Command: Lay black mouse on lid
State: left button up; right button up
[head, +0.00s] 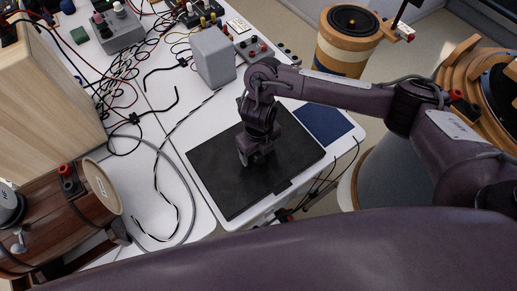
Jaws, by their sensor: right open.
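A flat black panel (235,196), which looks like the closed lid of a laptop, lies on the white table. My right gripper (256,160) points down over the middle of this lid, close to its surface. It is open; the gap between its fingers is hard to make out from here. I cannot make out the black mouse; dark shapes at the fingertips blend with the gripper and the lid. My left gripper is not in view.
A blue mat (323,122) lies right of the lid. A grey box (213,57) and loose cables stand behind it. A wooden cylindrical speaker (65,218) is at the left, a wooden drum-like one (349,40) at the back.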

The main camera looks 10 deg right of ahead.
jog(key=shift+r, duration=0.3)
notch_tip(320, 180, up, 12)
jog(key=p, duration=0.2)
jog(key=shift+p, duration=0.3)
jog(key=shift+f, duration=0.15)
